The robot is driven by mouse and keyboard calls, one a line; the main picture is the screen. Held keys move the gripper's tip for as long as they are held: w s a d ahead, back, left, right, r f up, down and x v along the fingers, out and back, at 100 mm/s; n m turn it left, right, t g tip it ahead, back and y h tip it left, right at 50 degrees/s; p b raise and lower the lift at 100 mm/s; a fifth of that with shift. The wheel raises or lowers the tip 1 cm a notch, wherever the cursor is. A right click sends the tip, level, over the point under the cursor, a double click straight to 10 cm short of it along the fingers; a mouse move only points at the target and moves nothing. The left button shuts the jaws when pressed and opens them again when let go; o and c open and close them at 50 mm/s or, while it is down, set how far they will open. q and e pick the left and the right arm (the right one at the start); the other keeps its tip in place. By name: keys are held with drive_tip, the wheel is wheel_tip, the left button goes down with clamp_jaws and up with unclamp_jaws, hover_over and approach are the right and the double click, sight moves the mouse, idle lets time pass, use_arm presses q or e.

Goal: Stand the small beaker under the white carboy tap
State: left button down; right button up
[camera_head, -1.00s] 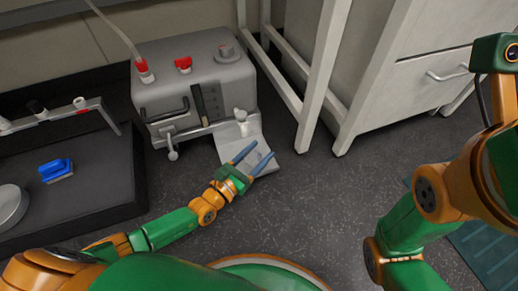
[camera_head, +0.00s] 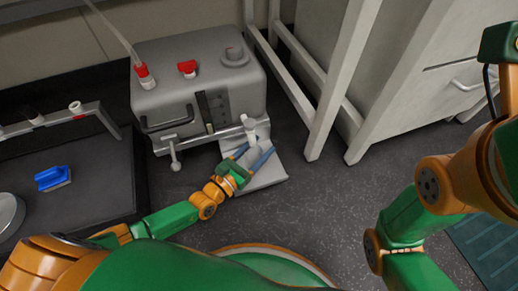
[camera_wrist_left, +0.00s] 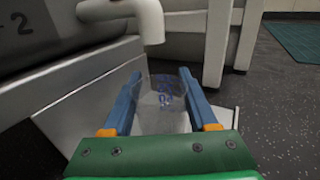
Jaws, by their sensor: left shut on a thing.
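The small beaker (camera_wrist_left: 168,104) is clear, with blue marks on its side, and stands between the blue fingers of my left gripper (camera_wrist_left: 160,88) in the left wrist view. The gripper is shut on it. In the head view my left gripper (camera_head: 256,155) is over the pale tray, just in front of the white tap. The white tap (camera_head: 249,128) sticks out from the front of the grey carboy (camera_head: 200,88). In the left wrist view the tap spout (camera_wrist_left: 149,22) hangs just above and beyond the beaker. I cannot tell whether the beaker touches the tray. My right gripper is out of view.
A pale tray (camera_head: 268,180) lies under the tap. A lever (camera_head: 174,155) hangs from the carboy's front. A dark bench with a blue brush (camera_head: 53,178) is at left. A white frame (camera_head: 333,75) and cabinet stand at right, with clear floor in front.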

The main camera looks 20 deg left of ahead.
use_arm(q)
drive_tip(key=shift+c, duration=0.5)
unclamp_jaws()
